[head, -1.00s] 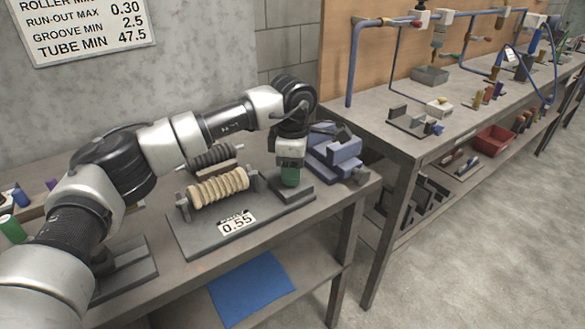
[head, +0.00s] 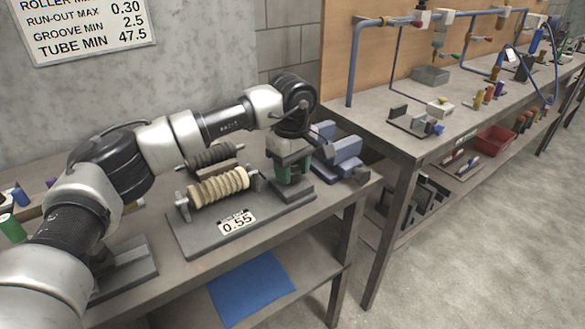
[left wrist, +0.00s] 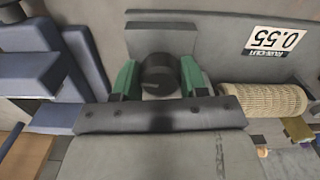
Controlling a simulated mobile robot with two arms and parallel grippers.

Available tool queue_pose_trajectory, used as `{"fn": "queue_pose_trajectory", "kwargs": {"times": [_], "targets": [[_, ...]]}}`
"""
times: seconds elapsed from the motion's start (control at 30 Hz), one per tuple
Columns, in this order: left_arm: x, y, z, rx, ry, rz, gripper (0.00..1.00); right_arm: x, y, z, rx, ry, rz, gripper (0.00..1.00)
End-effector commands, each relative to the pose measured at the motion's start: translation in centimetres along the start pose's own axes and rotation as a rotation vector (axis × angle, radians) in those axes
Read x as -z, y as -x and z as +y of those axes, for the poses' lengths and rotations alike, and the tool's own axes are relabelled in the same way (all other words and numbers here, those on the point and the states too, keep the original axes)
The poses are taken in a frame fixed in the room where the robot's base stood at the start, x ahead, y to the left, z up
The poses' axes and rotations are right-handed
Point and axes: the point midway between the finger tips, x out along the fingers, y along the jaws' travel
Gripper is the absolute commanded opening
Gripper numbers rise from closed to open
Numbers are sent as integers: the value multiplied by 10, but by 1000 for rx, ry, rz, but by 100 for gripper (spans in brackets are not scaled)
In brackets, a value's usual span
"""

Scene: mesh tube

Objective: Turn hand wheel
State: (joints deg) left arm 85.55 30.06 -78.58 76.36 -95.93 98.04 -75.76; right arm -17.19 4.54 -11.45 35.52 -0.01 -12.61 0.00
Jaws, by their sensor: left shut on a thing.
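My left gripper (head: 290,178) is at the right end of the dark roller fixture plate (head: 204,243), reaching down. In the left wrist view its two green fingers stand on either side of a dark round knob, the hand wheel (left wrist: 160,72), and the gripper is shut on it. In the head view the wheel is mostly hidden by the gripper. A cream ribbed roller (head: 219,187) lies on the fixture to the left of the gripper, beside a label reading 0.55 (head: 236,222). My right gripper is not in view.
A dark ribbed roller (head: 212,157) lies behind the cream one. A blue sheet (head: 252,288) lies on the lower shelf. A second bench with pipework (head: 430,110) stands to the right.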

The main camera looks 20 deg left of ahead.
Motion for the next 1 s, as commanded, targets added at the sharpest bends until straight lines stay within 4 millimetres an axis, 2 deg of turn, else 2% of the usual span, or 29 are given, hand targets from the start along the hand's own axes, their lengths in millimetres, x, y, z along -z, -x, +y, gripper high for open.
{"fn": "queue_pose_trajectory", "kwargs": {"times": [0.57,0.6,0.73,1.0], "targets": [[1,2,0,-6,-29,1,19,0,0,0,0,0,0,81],[1,2,0,-6,-29,1,48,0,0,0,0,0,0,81],[1,2,0,-4,-29,1,68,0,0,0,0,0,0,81],[0,1,0,-2,-30,0,69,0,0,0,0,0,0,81]]}}
